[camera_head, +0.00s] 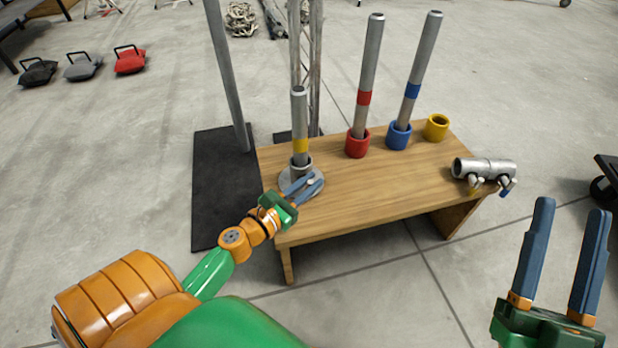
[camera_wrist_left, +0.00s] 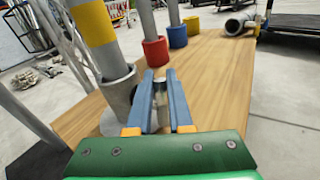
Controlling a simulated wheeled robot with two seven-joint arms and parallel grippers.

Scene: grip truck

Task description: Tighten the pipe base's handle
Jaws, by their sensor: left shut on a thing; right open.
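The pipe base (camera_head: 301,181) is a grey round flange with a short socket, at the left front of the wooden table. A grey pipe with a yellow band (camera_head: 299,120) stands upright in it. In the left wrist view the socket (camera_wrist_left: 117,95) and yellow band (camera_wrist_left: 94,24) are close on the left. My left gripper (camera_head: 303,184) is beside the socket, with its fingers shut on the small metal handle (camera_wrist_left: 161,92); the fingers partly hide it. My right gripper (camera_head: 566,245) is open and empty, in front of the table at the right.
The wooden table (camera_head: 370,205) also holds a red cup (camera_head: 357,143) and a blue cup (camera_head: 398,136), each with a pipe, an empty yellow cup (camera_head: 436,127), and a pipe clamp (camera_head: 484,169). A grey post on a black plate (camera_head: 215,185) stands left of the table.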

